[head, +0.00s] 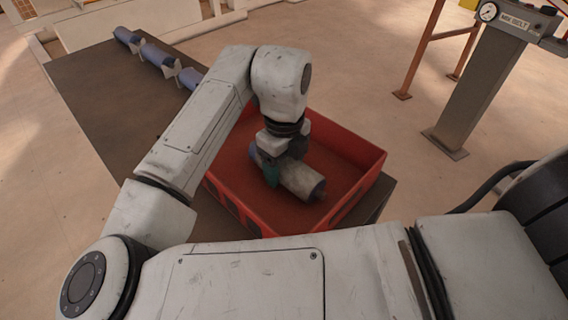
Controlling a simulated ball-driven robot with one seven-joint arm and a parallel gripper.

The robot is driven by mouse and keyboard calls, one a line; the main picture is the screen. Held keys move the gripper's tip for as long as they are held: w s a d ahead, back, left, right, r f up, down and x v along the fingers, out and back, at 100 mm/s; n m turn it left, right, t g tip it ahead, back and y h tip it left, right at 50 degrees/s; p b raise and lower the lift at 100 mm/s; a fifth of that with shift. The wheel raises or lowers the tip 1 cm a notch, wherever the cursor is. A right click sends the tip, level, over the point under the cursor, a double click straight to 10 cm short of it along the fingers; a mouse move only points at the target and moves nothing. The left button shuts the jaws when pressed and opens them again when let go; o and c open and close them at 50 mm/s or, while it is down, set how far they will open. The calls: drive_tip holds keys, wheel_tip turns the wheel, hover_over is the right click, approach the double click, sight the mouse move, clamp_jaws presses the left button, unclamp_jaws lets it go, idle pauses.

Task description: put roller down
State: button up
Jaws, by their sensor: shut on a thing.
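The roller (302,180) is a pale, scuffed cylinder with a darker end at its right. It is in the red crate (345,143), lying slanted across the crate's inside. My gripper (272,173) is shut on the roller near its left end, pointing down from above. The teal fingers partly hide that end. The roller looks low in the crate, but I cannot tell whether it touches the floor of it.
The crate stands on the near end of a dark bench (115,95). Several blue rollers (158,55) rest in a row on pale supports at the bench's far end. A grey post with a gauge (487,12) stands at the right. Open floor lies between.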

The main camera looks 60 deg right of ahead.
drive_tip(key=shift+f, duration=0.15)
drive_tip(key=o, duration=1.5)
wheel_tip(320, 180, up, 12)
drive_tip(key=shift+r, duration=0.2)
